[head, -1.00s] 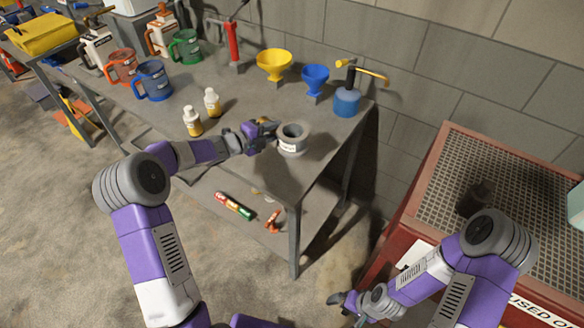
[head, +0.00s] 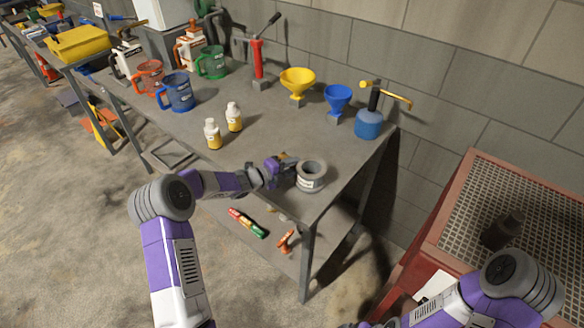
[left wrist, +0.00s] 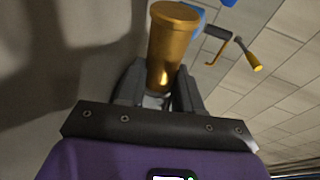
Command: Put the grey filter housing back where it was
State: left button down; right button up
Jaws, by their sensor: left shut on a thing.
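The grey filter housing (head: 311,177) is a short, hollow round pot with a pale label, at the near right corner of the workbench (head: 262,140). I cannot tell whether its base touches the bench top. My left gripper (head: 286,170) is at its left side and moves together with it. In the left wrist view the fingers (left wrist: 158,92) are closed around a gold cylinder (left wrist: 172,50), which seems to be the housing's grip. The grey body cannot be made out clearly there.
Two small bottles (head: 233,117), a yellow funnel (head: 297,82), a blue funnel (head: 338,98) and a blue pump can (head: 369,123) stand behind. Jugs (head: 178,92) stand farther left. A red grated station (head: 500,215) is at right. Bench top around the housing is clear.

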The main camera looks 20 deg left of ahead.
pick_arm(q)
jog(key=shift+r, duration=0.1)
jog(key=c, duration=0.8)
grip_release()
jog(key=shift+f, duration=0.25)
jog(key=shift+o, duration=0.2)
jog(key=shift+s+a+r, duration=0.15)
jog(key=shift+s+r, duration=0.05)
jog(key=shift+r, duration=0.05)
jog(key=p+v, duration=0.1)
jog(key=v, duration=1)
jog(key=shift+s+a, duration=0.1)
jog(key=shift+s, duration=0.1)
